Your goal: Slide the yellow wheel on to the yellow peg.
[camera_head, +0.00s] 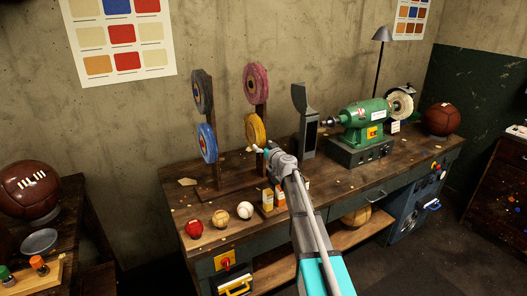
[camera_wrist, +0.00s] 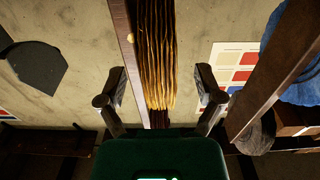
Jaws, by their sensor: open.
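The yellow wheel (camera_head: 256,128) is upright at the lower part of the right wooden post (camera_head: 262,92), under a pink wheel (camera_head: 256,80). In the wrist view the yellow wheel (camera_wrist: 158,55) shows edge-on as layered cloth, close beside the post (camera_wrist: 128,45). My gripper (camera_head: 264,149) is at the wheel's lower edge. Its fingers (camera_wrist: 161,88) are open, one on each side of the wheel and post, with gaps visible on both sides. The yellow peg cannot be made out, so I cannot tell whether the wheel is on it.
On the left post are a dark grey wheel (camera_head: 203,90) and a blue wheel (camera_head: 208,142). A grey upright tool (camera_head: 307,122) and green grinder (camera_head: 367,127) stand to the right. Several balls, including a red one (camera_head: 194,229), line the bench front.

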